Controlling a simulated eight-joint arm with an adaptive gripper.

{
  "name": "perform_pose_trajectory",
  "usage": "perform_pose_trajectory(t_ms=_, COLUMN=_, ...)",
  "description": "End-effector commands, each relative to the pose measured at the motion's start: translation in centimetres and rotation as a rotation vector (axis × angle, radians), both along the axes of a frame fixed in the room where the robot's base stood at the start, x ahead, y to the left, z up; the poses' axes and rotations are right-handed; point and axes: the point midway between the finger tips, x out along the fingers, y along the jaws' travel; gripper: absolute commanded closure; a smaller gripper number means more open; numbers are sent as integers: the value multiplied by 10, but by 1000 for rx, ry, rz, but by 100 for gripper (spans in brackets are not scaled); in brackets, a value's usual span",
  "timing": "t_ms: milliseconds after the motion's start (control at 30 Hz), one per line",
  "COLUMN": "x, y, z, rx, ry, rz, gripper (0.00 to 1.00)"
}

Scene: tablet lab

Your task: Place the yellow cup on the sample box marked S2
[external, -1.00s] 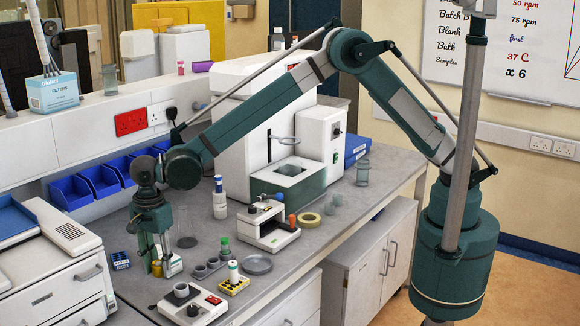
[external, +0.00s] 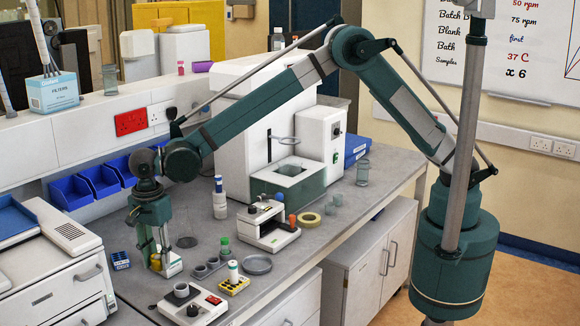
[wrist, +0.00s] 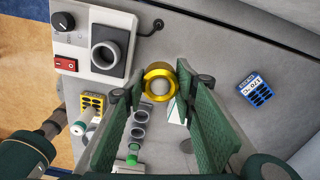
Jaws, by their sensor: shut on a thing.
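The yellow cup (wrist: 160,82) is round and seen from above in the wrist view, between my fingertips. My gripper (wrist: 161,90) is shut on it. In the external view the cup (external: 156,263) shows partly, behind the fingers of my gripper (external: 160,268), low over the bench. I cannot tell whether its base touches the bench. A small blue box with a dotted top and a white label (wrist: 255,90) lies to the right in the wrist view; it also shows in the external view (external: 120,260). A yellow box of the same kind (wrist: 93,102) lies to the left. I cannot read S2 on either.
A white hotplate-like device (external: 192,306) stands near the bench's front edge, with a grey cup on it. Grey cups (external: 206,268) and a green-capped bottle (external: 225,248) stand right of my gripper. A white-and-green block (external: 173,265) is close beside the fingers. Bench between cup and blue box looks clear.

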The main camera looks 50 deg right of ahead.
Motion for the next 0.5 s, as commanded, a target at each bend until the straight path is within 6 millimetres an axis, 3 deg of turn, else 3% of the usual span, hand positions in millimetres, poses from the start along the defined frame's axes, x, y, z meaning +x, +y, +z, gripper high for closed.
perform_pose_trajectory(t_ms=167, x=24, y=-18, z=12, rx=0, ry=0, rz=28, gripper=86)
perform_pose_trajectory(t_ms=500, x=89, y=-72, z=43, rx=0, ry=1, rz=124, gripper=86)
